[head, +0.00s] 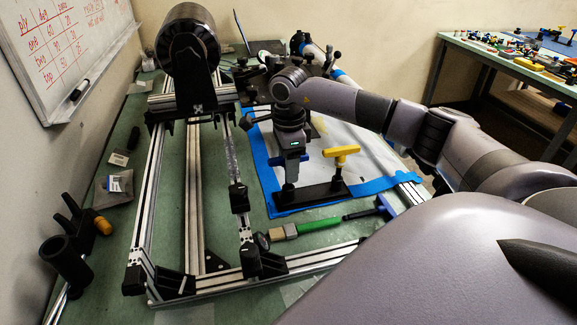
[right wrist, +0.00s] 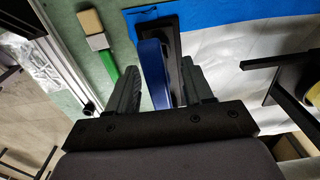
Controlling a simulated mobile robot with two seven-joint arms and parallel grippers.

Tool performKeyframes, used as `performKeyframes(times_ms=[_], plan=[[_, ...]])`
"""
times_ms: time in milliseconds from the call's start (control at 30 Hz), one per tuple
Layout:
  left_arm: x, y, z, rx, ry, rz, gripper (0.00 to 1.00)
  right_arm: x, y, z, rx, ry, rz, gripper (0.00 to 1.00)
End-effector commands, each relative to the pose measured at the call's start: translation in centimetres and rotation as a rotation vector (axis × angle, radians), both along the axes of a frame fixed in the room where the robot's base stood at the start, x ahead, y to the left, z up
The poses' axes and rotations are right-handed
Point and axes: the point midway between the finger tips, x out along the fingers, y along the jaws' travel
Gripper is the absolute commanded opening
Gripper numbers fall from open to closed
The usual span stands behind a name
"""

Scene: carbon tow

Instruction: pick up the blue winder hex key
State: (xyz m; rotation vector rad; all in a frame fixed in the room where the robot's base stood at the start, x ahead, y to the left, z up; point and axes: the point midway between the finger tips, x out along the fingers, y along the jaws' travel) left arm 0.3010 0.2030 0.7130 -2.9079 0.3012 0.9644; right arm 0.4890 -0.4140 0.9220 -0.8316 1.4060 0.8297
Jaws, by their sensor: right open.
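The blue winder hex key (head: 292,167) has a blue handle and stands at the left end of a black holder block (head: 312,195). My right gripper (head: 291,157) points down over it from above and hides its upper part. In the right wrist view the blue handle (right wrist: 153,72) lies between the two open fingers of my right gripper (right wrist: 158,78), with a visible gap on the left side. Contact on the right side cannot be told. A yellow T-handled key (head: 341,152) stands at the right end of the same block. My left gripper is not in view.
A large dark spool (head: 187,40) stands at the back left. Blue tape (head: 262,160) edges a white sheet. A second table (head: 510,65) is at the far right.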

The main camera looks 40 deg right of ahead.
Motion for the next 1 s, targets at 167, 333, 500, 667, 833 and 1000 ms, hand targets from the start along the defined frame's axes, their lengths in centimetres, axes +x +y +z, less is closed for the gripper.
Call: performKeyframes(times_ms=[167,333,500,667,833,1000], plan=[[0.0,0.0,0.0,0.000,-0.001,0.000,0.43,0.0,0.0,0.0,0.000,0.000,0.000,0.09],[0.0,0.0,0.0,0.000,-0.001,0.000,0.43,0.0,0.0,0.1,0.001,0.000,0.000,0.00],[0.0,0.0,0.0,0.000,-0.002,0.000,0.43,0.0,0.0,0.1,0.001,0.000,0.000,0.00],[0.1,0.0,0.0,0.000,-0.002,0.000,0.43,0.0,0.0,0.8,0.000,-0.001,0.000,0.00],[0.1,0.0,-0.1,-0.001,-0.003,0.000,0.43,0.1,0.0,3.0,0.001,-0.005,0.000,0.00],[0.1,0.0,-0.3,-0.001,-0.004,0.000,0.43,0.1,0.1,6.9,0.002,-0.007,0.000,0.00]])
